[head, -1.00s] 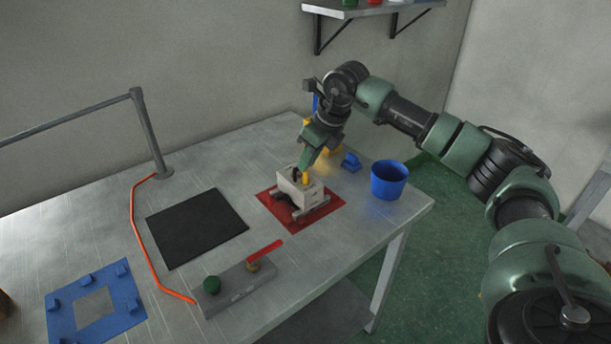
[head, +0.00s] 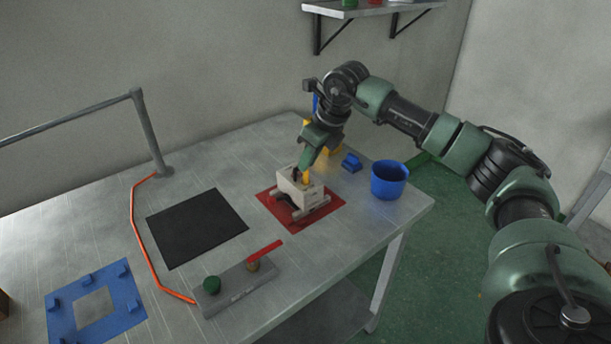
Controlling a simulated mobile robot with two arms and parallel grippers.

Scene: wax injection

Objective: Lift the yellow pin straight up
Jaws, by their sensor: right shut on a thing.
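The yellow pin (head: 306,178) shows as a small yellow piece at the top of a whitish block (head: 296,190). The block sits on a red mat (head: 329,212) on the metal table. My right gripper (head: 302,173) points down at the block's top and is shut on the yellow pin. The fingers and the block hide most of the pin, so I cannot tell how far it is inside the block. My left gripper is not in view.
A blue cup (head: 389,181) and a small blue piece (head: 351,162) stand right of the mat. A black mat (head: 197,228) lies to the left. A grey bar with a green knob and red lever (head: 240,288) is in front. A blue frame (head: 62,318) lies at front left.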

